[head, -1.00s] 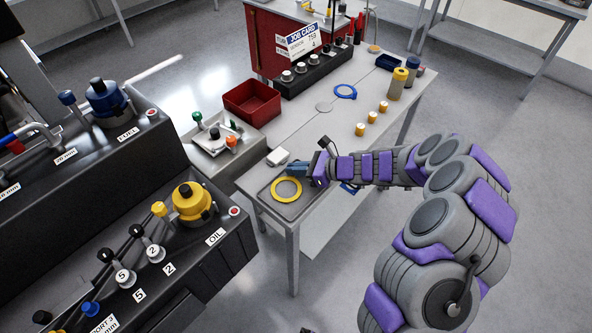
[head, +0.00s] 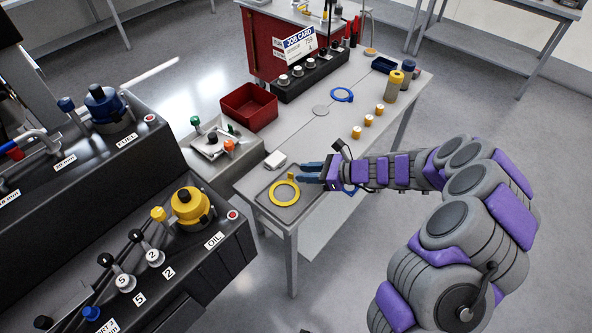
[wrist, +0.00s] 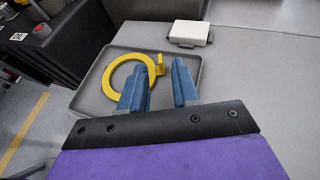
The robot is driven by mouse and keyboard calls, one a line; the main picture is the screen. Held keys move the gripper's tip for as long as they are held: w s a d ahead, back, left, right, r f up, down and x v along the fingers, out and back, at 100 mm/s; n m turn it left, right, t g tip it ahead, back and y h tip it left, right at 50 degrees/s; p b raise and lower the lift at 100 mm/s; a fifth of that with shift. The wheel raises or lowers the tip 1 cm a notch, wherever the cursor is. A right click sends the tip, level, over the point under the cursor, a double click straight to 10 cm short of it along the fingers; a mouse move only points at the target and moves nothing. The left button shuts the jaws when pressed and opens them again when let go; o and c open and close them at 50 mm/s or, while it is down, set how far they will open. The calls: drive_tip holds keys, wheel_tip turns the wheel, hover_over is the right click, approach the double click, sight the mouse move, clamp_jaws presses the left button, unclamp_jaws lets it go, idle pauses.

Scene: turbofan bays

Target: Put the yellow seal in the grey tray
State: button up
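The yellow seal (head: 271,194) is a flat ring with a small raised tab. It lies inside the shallow grey tray (head: 294,212) at the near-left end of the bench. In the wrist view the seal (wrist: 106,80) rests on the floor of the tray (wrist: 92,98), its tab on the right side. My gripper (head: 302,172) is at the tray's right side with its two blue fingers apart. In the wrist view the gripper (wrist: 159,82) is empty, and the tab shows past the gap between the fingers. The left finger hides part of the ring's near edge.
A white block (head: 275,159) lies just behind the tray. A blue ring (head: 342,95), several orange-yellow cylinders (head: 363,120) and a red bin (head: 249,107) are farther back. Black control consoles (head: 170,245) stand on the left. The bench middle is mostly clear.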

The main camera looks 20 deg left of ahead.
drive_tip(key=p+v, duration=0.1)
drive_tip(key=v, duration=0.6)
drive_tip(key=shift+d+r, duration=0.2)
drive_tip(key=shift+d, duration=0.15)
drive_tip(key=s+d+r+n+g+h, duration=0.1)
drive_tip(key=s+r+n+g+h, duration=0.25)
drive_tip(key=s+r+n, duration=1.05)
drive_tip(key=s+d+n+t+h, duration=0.1)
drive_tip(key=s+d+n+h, duration=0.3)
drive_tip(key=s+d+h, duration=0.6)
drive_tip(key=s+d, duration=1)
drive_tip(key=s, duration=0.1)
drive_tip(key=shift+s+d+r+t, duration=0.2)
drive_tip(key=shift+s+d+t, duration=0.1)
drive_tip(key=shift+t, duration=0.05)
